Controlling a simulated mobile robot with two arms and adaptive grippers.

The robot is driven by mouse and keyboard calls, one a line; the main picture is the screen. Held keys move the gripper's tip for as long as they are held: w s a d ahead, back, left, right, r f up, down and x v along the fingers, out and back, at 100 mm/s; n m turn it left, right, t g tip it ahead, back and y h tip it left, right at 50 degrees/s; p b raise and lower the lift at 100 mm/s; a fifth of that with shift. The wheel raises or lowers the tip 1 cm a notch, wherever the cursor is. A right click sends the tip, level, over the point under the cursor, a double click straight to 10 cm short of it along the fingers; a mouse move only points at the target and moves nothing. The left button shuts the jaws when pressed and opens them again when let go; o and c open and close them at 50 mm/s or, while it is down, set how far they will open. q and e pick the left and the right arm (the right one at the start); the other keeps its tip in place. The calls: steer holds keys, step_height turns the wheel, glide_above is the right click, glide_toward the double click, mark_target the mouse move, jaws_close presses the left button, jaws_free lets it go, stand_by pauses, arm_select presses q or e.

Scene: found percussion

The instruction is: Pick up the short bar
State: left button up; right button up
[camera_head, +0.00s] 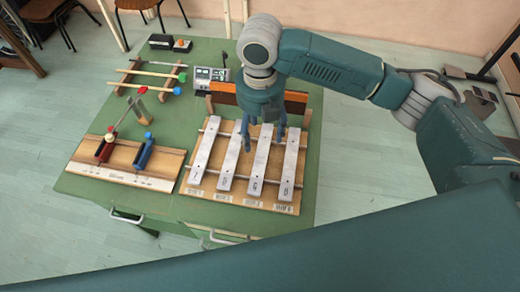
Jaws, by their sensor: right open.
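Several pale metal bars lie side by side on a wooden frame (199,191) at the right of the green table. No bar is visibly held, and contact cannot be told. My left gripper is out of view.
The green table (190,222) also bears a wooden board with red and blue blocks (143,152), a rack of coloured mallets (150,74), a small electronic box (209,78) and an orange-brown panel (228,94) behind the bars.

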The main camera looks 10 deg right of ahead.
mark_target(258, 155)
step_height(258, 155, down, 4)
steer(key=shift+s+r, duration=0.1)
steer(key=shift+s, duration=0.05)
steer(key=shift+f, duration=0.4)
steer(key=shift+w+a+f+p, duration=0.15)
steer(key=shift+f+p, duration=0.3)
steer(key=shift+f, duration=0.95)
steer(key=shift+w+a+f+p, duration=0.1)
steer(key=shift+f+p, duration=0.35)
steer(key=shift+f, duration=0.9)
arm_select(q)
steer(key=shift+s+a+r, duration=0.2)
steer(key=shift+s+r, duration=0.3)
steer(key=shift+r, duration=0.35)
arm_select(e)
steer(key=c, duration=1.4)
